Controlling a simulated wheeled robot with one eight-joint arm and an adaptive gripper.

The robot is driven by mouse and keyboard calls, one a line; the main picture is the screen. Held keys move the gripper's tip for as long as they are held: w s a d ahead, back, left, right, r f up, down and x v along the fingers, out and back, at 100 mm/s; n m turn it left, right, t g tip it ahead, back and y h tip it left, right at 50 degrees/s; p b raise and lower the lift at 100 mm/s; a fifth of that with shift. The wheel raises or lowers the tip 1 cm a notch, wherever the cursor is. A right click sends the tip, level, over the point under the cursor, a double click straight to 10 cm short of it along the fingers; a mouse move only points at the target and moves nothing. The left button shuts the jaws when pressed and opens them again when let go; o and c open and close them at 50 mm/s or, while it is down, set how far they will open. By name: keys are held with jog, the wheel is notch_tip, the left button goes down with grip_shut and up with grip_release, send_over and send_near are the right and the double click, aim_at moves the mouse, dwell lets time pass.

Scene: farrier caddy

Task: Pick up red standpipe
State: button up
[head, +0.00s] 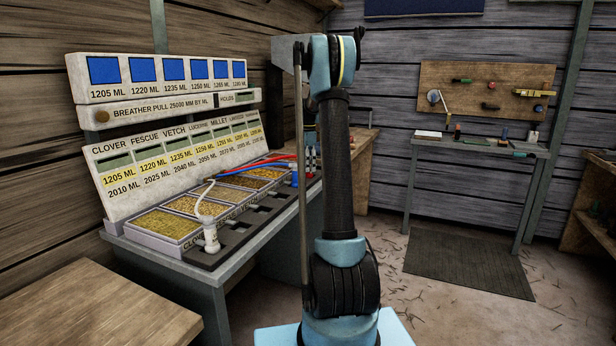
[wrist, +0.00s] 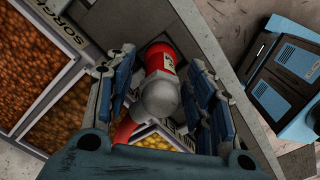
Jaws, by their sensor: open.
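The red standpipe (wrist: 159,62) shows in the wrist view as a short red cylinder with a pale label, a grey rounded part (wrist: 160,97) and a red hose (wrist: 126,130) at its lower left. It stands at a dark socket in the rack. My gripper (wrist: 160,88) is open, one blue-and-grey finger on each side of the standpipe. I cannot tell whether either finger touches it. In the head view, my arm hides most of the gripper and the standpipe.
Grain bins (head: 168,224) lie left of the dark socket rack (head: 232,243). A white standpipe (head: 210,238) stands in the near socket. Red and blue hoses run over the far bins. A lettered sign board (head: 130,195) rises behind. The floor mat (head: 465,262) is clear.

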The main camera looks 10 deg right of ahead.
jog(key=shift+f, duration=0.4)
grip_shut()
jog(key=shift+r, duration=0.15)
notch_tip(320, 180, up, 10)
jog(key=shift+f, duration=0.1)
dwell(0.3)
